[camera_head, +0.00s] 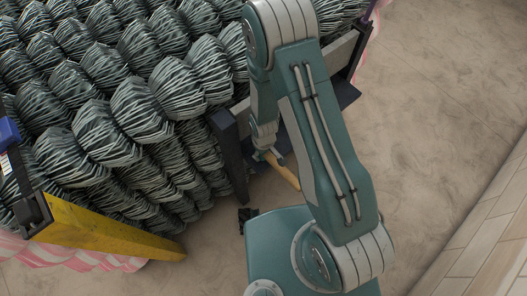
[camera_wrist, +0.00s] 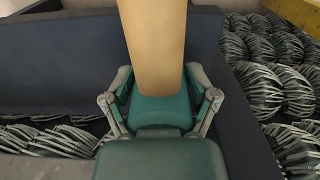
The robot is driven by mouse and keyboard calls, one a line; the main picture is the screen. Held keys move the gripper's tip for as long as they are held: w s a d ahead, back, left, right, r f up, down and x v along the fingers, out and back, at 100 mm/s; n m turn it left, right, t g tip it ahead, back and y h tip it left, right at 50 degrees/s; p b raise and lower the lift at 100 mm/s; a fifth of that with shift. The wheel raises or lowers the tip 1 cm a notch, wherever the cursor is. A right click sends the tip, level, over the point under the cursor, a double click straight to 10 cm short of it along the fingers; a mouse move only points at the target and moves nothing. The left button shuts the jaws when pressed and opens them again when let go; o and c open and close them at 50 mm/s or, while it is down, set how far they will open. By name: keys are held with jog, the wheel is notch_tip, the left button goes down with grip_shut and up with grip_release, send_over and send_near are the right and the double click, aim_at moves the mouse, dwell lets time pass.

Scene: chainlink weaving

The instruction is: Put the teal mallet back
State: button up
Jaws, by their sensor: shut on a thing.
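My gripper (camera_head: 266,154) is shut on a tan wooden handle (camera_head: 285,173), taken to be that of the teal mallet, beside a dark upright post in the head view. In the wrist view the handle (camera_wrist: 152,45) stands up between the two fingers of my gripper (camera_wrist: 157,78) and runs out of the top of the picture. I cannot make out the mallet's head in either view. My arm covers part of the area around the gripper in the head view.
Stacked rolls of chainlink wire (camera_head: 110,120) fill the left. A dark post (camera_head: 230,155) stands close left of my gripper, and a dark flat plate (camera_head: 342,92) lies behind my arm. A yellow beam (camera_head: 100,235) is lower left. The floor (camera_head: 440,110) to the right is clear.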

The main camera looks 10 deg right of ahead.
jog(key=o, duration=1)
jog(key=shift+o, duration=1.1)
jog(key=shift+d, duration=0.4)
jog(key=shift+a+f, duration=0.1)
jog(key=shift+f, duration=0.05)
jog(key=r, duration=0.7)
jog(key=a+r, duration=0.1)
jog(key=r, duration=0.3)
jog(key=shift+w+a, duration=0.1)
